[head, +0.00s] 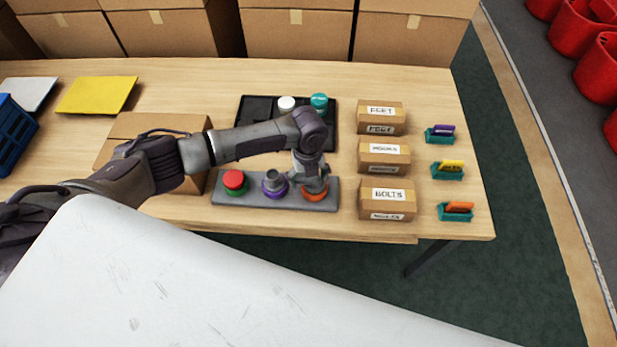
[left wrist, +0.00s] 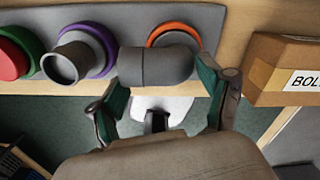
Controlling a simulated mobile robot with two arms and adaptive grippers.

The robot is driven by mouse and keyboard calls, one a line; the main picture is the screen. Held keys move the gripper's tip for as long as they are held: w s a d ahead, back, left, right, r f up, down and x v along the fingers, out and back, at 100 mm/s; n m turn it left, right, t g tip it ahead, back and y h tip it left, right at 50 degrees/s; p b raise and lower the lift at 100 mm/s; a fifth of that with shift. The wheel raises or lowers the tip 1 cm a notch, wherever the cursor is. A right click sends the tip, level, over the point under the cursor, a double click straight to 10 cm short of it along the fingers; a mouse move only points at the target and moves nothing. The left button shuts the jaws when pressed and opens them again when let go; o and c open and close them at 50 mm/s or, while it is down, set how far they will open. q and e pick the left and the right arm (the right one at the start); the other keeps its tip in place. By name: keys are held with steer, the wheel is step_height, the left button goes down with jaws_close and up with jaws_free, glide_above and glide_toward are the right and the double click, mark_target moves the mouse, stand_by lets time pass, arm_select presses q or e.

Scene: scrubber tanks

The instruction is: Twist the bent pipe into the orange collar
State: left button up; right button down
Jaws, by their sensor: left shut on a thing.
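The bent pipe (left wrist: 155,66) is a grey elbow. In the left wrist view one end is at the orange collar (left wrist: 160,36), whose ring shows around the pipe's far side; how deep it sits is hidden. The orange collar (head: 314,196) is at the right end of a grey board (head: 225,201). My left gripper (head: 311,180) is over this collar, shut on the bent pipe, with green-padded fingers (left wrist: 160,78) on either side of it. In the head view the gripper mostly hides the pipe. My right gripper is in neither view.
Beside it stand a purple collar with a grey pipe piece (head: 272,180) and a red cap on a green collar (head: 235,181). The BOLTS box (head: 388,199) is close on the right. A black tray (head: 257,109) with white and teal caps lies behind.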

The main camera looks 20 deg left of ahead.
arm_select(q)
steer(key=shift+f+b, duration=0.3)
steer(key=shift+f, duration=0.15)
stand_by(0.5)
steer(key=o, duration=1.1)
steer(key=shift+r, duration=0.1)
step_height(320, 180, up, 7)
steer(key=p, duration=0.6)
steer(key=shift+p, duration=0.35)
stand_by(0.5)
